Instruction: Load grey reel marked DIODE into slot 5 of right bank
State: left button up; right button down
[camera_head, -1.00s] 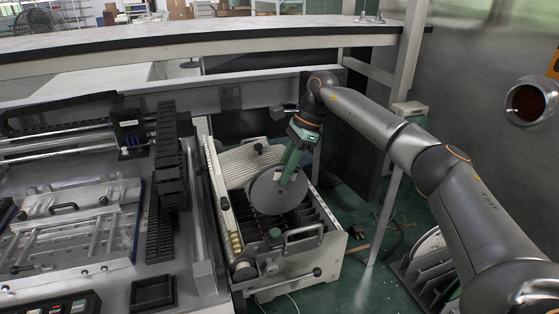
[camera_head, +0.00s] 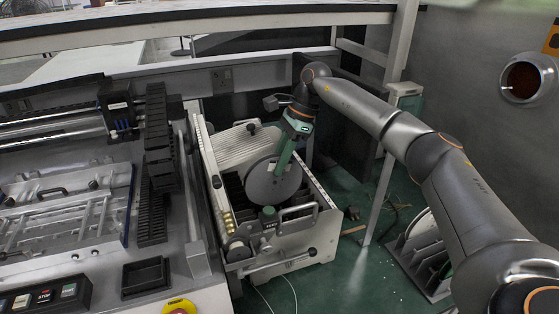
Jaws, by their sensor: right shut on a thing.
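The grey reel (camera_head: 262,186) is a round disc held above the slotted bank, facing me. Any DIODE marking on it is too small to read. My right gripper (camera_head: 282,163) comes down from above with green fingers and is shut on the upper right part of the reel. The bank (camera_head: 322,222) is a pale feeder box with dark slots, a handle and a ribbed plate at its back. The reel's lower edge is at the slots, and I cannot tell whether it is inside one. Slot numbers are not legible. My left gripper is not in view.
A placement machine with rails and a black square tray (camera_head: 145,276) stands on the left. A rack with reels (camera_head: 426,246) stands on the floor at the right. A white post (camera_head: 388,190) rises between bank and rack.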

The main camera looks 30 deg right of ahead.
aim_at(276, 195)
jog(key=shift+f, duration=0.1)
jog(key=shift+f+b, duration=0.7)
jog(key=shift+f, duration=1)
jog(key=shift+f, duration=0.2)
jog(key=shift+f+b, duration=0.75)
jog(key=shift+f, duration=0.5)
jog(key=shift+f, duration=0.15)
jog(key=shift+f+b, duration=0.45)
jog(key=shift+f, duration=0.25)
jog(key=shift+f, duration=0.1)
